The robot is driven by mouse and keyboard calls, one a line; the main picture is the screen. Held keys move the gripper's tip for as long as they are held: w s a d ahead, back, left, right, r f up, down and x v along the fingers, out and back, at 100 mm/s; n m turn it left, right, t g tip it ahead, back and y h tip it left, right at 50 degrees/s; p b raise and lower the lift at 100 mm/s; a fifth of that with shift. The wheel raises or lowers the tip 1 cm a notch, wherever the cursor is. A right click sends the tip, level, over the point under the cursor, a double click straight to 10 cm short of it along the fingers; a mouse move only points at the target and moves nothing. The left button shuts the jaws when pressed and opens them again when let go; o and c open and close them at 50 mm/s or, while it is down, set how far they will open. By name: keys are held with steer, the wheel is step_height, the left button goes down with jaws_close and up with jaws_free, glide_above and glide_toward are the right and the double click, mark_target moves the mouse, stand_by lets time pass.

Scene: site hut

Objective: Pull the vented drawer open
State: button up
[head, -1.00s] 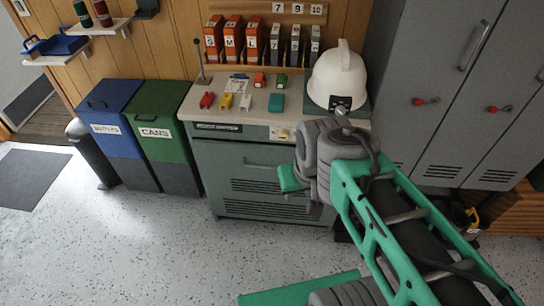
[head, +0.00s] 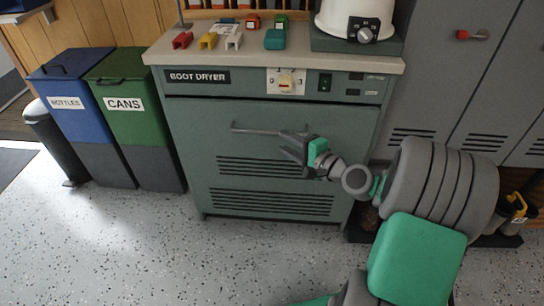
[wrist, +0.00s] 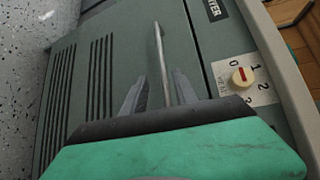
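The vented drawer (head: 205,145) is the grey-green front of the boot dryer, with two groups of dark slots and a horizontal bar handle (head: 258,129) above them. It looks closed, flush with the cabinet. My gripper (head: 288,148) is at the right end of the handle in the head view. In the wrist view the handle (wrist: 158,50) runs down between the two grey fingers of my gripper (wrist: 160,92). The fingers are apart, with a gap to the bar on each side. The end of the handle nearest my palm is partly hidden.
A dial (head: 287,83) and a switch (head: 325,82) sit on the panel above the drawer. Blue (head: 80,105) and green (head: 130,110) bins stand at left, grey lockers (head: 450,80) at right. The floor before the bins is clear.

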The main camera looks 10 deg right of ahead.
mark_target(271, 133)
steer(key=b+x, duration=0.1)
steer(key=x, duration=0.6)
steer(key=shift+w+b, duration=0.4)
steer(key=shift+w, duration=0.05)
steer(key=shift+d, duration=0.1)
jaws_close()
steer(key=shift+s, duration=0.1)
stand_by(0.7)
